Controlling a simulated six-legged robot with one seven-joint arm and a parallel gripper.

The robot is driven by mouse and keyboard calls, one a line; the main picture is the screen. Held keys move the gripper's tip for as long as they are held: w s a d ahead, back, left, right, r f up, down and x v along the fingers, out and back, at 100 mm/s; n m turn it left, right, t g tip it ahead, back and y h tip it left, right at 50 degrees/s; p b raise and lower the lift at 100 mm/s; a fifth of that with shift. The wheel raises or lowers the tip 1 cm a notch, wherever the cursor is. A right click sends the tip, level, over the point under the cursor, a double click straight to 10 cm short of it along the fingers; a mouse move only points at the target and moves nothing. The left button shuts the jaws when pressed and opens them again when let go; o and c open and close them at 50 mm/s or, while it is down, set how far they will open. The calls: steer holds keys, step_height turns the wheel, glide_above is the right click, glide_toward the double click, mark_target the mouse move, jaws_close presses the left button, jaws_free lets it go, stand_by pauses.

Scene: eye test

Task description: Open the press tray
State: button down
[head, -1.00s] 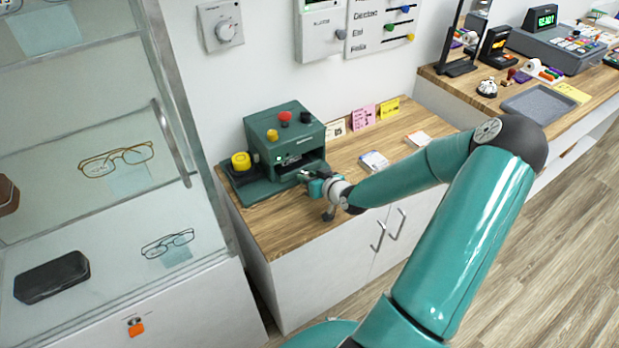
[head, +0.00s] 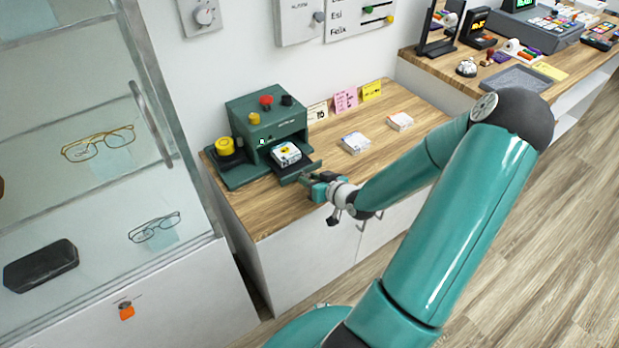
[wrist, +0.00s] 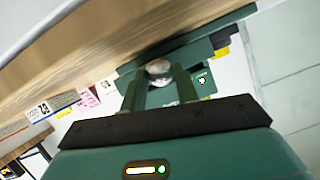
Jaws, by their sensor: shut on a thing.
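The green press (head: 268,125) stands on the wooden counter with a red, a black and a yellow knob. Its dark tray (head: 301,168) is slid out of the front opening, with a small white, blue and yellow item (head: 287,153) lying on it. My gripper (head: 309,180) is at the tray's outer edge. In the wrist view, the fingers of my gripper (wrist: 158,78) are closed around a pale round knob (wrist: 158,67) at the tray's front. The exact contact is small and partly hidden in the head view.
A yellow round part (head: 225,146) sits on the press's left side. Small card stacks (head: 355,143) lie on the counter to the right. A glass display case (head: 90,150) with glasses stands at left. Counter space right of the tray is mostly clear.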

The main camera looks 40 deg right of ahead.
steer(key=c, duration=1.1)
jaws_free()
steer(key=shift+o, duration=0.2)
steer(key=v, duration=1.3)
steer(key=shift+s+r, duration=0.15)
steer(key=shift+s, duration=0.15)
